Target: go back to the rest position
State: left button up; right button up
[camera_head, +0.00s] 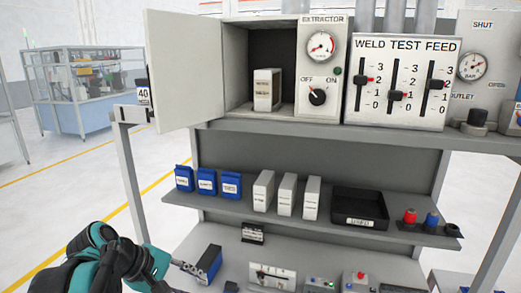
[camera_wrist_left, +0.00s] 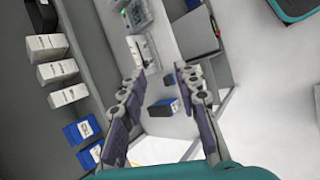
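My left arm, teal and black, comes in at the lower left of the head view. In the left wrist view my left gripper (camera_wrist_left: 160,70) is open, with its two fingers apart and nothing held between them. A small blue box (camera_wrist_left: 164,107) shows beyond the fingers, over the lower bench, and I see no contact with it. My right gripper is in neither view.
The extractor cabinet's door (camera_head: 186,68) hangs open to the left, with a white box (camera_head: 267,90) inside. The middle shelf holds blue packs (camera_head: 206,182), white boxes (camera_head: 287,195) and a black tray (camera_head: 345,221). Open floor (camera_head: 70,185) lies left of the bench.

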pick_arm(q)
jog(key=s+f+m+t+y+b, duration=0.1)
jog(key=s+f+m+y+b, duration=0.2)
jog(key=f, duration=1.1)
jog(key=s+a+f+m+t+y+b, duration=0.1)
jog(key=s+f+m+y+b, duration=0.2)
jog(key=s+f+m+b, duration=0.5)
notch_tip(320, 180, down, 7)
jog(key=shift+s+a+f+m+b, duration=0.1)
jog(key=shift+s+a+m+b, duration=0.15)
jog(key=shift+b, duration=0.6)
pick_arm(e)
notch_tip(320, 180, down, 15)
